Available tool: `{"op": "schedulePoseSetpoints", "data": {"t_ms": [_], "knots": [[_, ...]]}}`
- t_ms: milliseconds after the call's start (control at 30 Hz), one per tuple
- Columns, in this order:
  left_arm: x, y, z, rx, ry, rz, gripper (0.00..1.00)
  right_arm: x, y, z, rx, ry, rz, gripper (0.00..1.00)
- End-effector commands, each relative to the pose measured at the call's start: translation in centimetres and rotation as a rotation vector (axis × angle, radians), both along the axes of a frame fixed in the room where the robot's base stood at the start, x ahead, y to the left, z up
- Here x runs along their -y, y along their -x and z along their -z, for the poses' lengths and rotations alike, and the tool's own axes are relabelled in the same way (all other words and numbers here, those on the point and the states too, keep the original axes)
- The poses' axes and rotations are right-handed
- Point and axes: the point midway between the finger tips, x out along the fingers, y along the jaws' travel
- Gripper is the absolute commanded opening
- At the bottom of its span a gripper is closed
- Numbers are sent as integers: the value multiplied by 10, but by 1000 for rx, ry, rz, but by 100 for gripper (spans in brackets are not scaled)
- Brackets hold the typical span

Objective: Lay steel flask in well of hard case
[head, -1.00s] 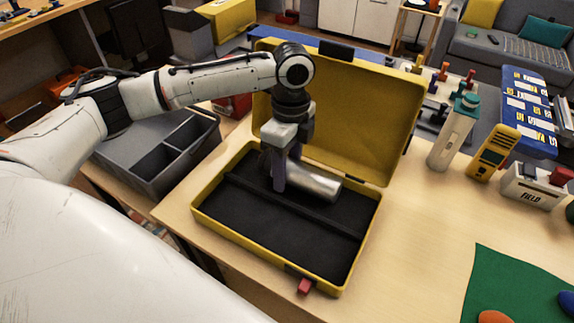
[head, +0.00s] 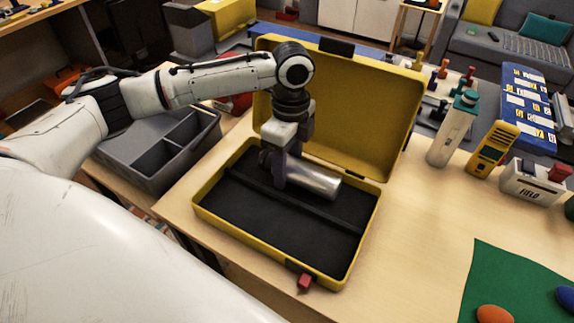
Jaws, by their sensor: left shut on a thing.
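The yellow hard case (head: 209,215) stands open on the table, its lid (head: 352,110) raised at the back and its inside dark. A dark divider bar (head: 280,201) runs across the case. The steel flask (head: 318,181) lies on its side in the back part of the case, behind the bar. My left gripper (head: 280,180) points down and is shut around the flask toward its left end. The gripper hides part of the flask, and I cannot tell whether it touches the bottom. My right gripper is not in view.
A grey compartment tray (head: 150,180) stands left of the case. A white bottle with a teal cap (head: 453,130), a yellow meter (head: 493,149) and a FIELD box (head: 534,184) stand to the right. A green mat (head: 500,275) lies front right. The table between is clear.

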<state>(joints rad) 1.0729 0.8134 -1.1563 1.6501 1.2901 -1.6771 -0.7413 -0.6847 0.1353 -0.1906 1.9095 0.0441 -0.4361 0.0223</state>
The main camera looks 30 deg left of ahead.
Motion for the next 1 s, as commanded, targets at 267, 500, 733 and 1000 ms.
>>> {"op": "schedulePoseSetpoints", "data": {"t_ms": [267, 500, 733, 1000], "knots": [[1, 4, 13, -14, -1, 2, 2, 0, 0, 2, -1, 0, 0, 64], [1, 3, 14, -13, 1, 2, 54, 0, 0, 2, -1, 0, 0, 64], [1, 3, 14, -12, -1, 2, 64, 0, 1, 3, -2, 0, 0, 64], [1, 2, 2, -9, -2, 1, 64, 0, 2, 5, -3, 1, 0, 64]]}}
